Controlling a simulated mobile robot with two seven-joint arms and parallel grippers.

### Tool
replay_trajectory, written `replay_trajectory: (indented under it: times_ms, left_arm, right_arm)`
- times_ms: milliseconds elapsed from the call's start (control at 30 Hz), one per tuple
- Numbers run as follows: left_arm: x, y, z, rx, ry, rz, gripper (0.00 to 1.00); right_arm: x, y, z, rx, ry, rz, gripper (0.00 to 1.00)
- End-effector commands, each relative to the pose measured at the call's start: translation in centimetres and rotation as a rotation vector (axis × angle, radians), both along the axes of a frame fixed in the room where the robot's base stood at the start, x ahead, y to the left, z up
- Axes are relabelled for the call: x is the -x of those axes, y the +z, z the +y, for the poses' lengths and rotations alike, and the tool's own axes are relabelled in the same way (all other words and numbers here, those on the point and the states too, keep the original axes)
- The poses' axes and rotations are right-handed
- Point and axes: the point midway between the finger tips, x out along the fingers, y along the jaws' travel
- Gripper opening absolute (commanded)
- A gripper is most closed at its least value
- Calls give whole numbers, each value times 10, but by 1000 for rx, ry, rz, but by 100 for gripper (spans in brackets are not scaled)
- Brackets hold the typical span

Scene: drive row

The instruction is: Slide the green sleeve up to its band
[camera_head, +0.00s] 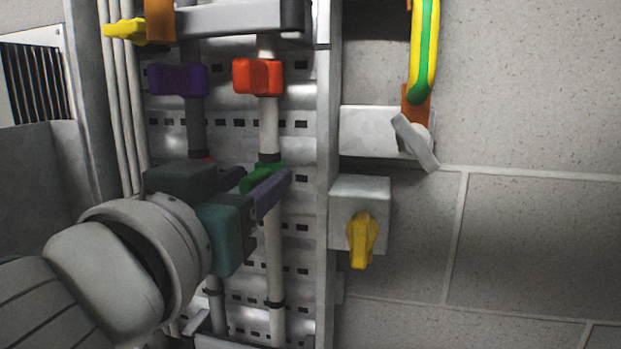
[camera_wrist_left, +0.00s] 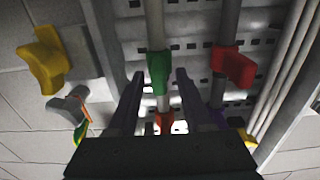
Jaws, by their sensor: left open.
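The green sleeve (camera_head: 262,178) is on the right-hand pale rod (camera_head: 274,255), partly hidden by my left gripper. A black band (camera_head: 268,157) circles the rod right above it; I cannot tell whether they touch. Another dark band (camera_head: 276,304) is lower on this rod. My left gripper (camera_head: 252,188) is open at the sleeve's height. In the left wrist view the green sleeve (camera_wrist_left: 158,70) appears between the two spread fingertips (camera_wrist_left: 158,78), with a gap showing on each side. My right gripper is not in view.
An orange-red sleeve (camera_head: 258,77) is higher on the same rod. A purple sleeve (camera_head: 178,79) is on the left rod, and a red sleeve (camera_wrist_left: 233,66) shows in the wrist view. A box with a yellow knob (camera_head: 362,238) and a grey lever (camera_head: 415,143) are to the right.

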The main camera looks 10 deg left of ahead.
Motion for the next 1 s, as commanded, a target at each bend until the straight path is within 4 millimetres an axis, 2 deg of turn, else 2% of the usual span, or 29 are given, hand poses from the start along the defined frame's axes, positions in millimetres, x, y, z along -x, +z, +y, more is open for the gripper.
replay_trajectory:
  times_ms: [167,267,600,700,1000]
  left_arm:
    - [4,-2,0,1,-1,2,50]
    - [14,-4,0,2,-1,2,50]
    - [76,-7,2,4,-2,1,50]
    - [86,1,3,2,2,6,50]
    - [99,0,4,0,1,1,50]
  right_arm:
    - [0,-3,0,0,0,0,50]
    - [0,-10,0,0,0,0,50]
    - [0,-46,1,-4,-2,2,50]
    - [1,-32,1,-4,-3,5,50]
    - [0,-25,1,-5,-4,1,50]
